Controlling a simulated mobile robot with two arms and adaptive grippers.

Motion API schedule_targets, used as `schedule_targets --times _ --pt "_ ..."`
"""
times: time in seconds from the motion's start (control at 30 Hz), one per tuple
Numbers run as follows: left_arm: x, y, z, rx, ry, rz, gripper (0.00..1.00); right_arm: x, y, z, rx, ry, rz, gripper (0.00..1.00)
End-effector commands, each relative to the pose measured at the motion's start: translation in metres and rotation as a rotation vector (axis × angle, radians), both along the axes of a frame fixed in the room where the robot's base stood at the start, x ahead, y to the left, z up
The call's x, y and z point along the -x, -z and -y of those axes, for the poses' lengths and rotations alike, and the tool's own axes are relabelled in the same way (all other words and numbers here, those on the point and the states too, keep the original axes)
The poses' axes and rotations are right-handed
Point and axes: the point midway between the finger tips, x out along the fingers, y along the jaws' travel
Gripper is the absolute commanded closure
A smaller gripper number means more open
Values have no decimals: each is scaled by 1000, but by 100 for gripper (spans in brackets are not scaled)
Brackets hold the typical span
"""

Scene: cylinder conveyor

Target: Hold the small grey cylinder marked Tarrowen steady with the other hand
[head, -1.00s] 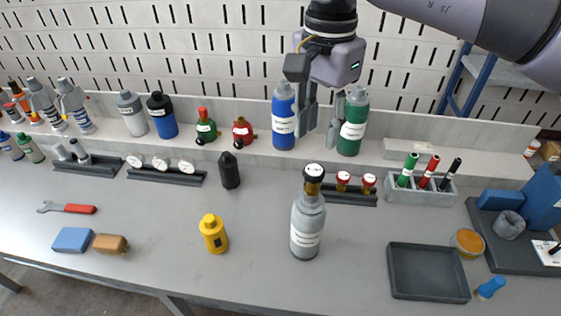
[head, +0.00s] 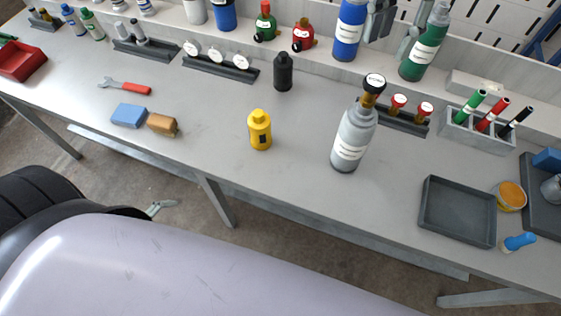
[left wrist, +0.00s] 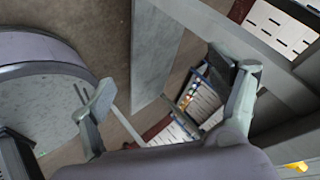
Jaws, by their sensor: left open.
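A grey cylinder (head: 355,138) stands upright on the bench, with a brass valve (head: 370,98) and a black-rimmed round cap on top. Its white label is too small to read. My right gripper (head: 394,33) is partly cut off by the top edge, its fingers apart in front of the back ledge between the blue cylinder (head: 348,30) and the green cylinder (head: 424,50). It is away from the grey cylinder. My left gripper (left wrist: 175,80) is open and empty in the left wrist view. In the head view, what looks like its fingertip (head: 158,208) shows low, in front of the bench.
A yellow bottle (head: 260,132) and a black bottle (head: 283,72) stand left of the grey cylinder. A dark tray (head: 457,238) lies to its right. A rack (head: 477,137) of coloured pens stands behind the tray. The bench's front edge (head: 290,212) is clear around the cylinder.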

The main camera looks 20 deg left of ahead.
Motion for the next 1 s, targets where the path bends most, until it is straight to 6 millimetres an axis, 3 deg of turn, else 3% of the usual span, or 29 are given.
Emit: schedule_targets --times 0.23,0.57,0.9,1.0 --pt "10 -68 6 9 146 94 17 0 0 0 0 0 0 67" --pt "-38 -144 108 402 78 240 17 0 0 0 0 0 0 67" --pt "-83 -260 208 920 34 328 17 0 0 0 0 0 0 67" --pt "-107 -273 235 976 5 272 17 0 0 0 0 0 0 67"
